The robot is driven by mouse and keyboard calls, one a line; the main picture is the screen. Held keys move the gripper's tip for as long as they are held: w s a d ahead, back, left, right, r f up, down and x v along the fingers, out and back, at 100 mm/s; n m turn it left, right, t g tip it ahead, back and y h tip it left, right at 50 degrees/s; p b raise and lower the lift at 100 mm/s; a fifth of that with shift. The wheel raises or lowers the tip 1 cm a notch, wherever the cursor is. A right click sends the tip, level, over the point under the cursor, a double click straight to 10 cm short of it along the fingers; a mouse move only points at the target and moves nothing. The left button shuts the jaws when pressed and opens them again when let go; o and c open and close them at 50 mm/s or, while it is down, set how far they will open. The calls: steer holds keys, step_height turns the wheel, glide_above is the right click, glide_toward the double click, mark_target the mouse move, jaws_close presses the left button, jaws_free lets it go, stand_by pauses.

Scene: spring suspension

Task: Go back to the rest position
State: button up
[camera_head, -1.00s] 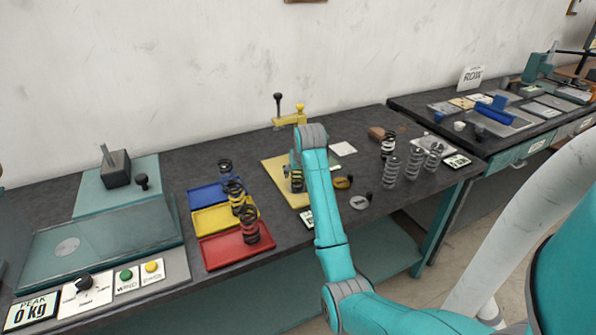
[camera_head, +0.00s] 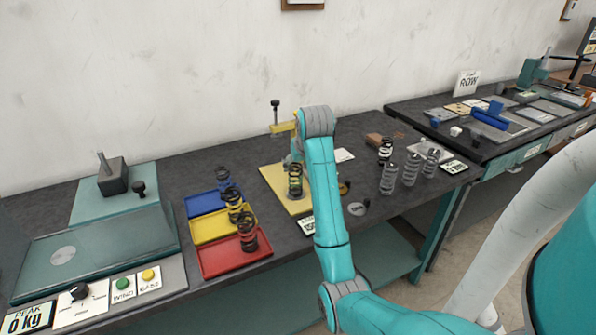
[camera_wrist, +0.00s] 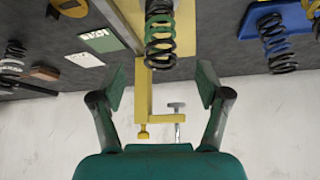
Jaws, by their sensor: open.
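My gripper (camera_wrist: 162,85) is open in the wrist view, with its two fingers wide apart and nothing between the pads. In the head view my arm hides most of it. A dark spring with a green band (camera_wrist: 160,28) stands on the yellow board (camera_wrist: 186,50), beyond the fingertips. The same spring (camera_head: 295,181) shows in the head view just left of my arm, on the yellow board (camera_head: 272,178). A yellow clamp (camera_head: 283,127) stands at the back of that board, and it also shows in the wrist view (camera_wrist: 143,100).
Blue (camera_head: 200,207), yellow (camera_head: 207,232) and red (camera_head: 222,264) trays, bearing dark springs, are to the left. Several springs (camera_head: 411,170) stand to the right of my arm. A teal press plate (camera_head: 120,240) lies far left. The wall is close behind the bench.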

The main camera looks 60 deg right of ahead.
steer(key=shift+v, duration=0.95)
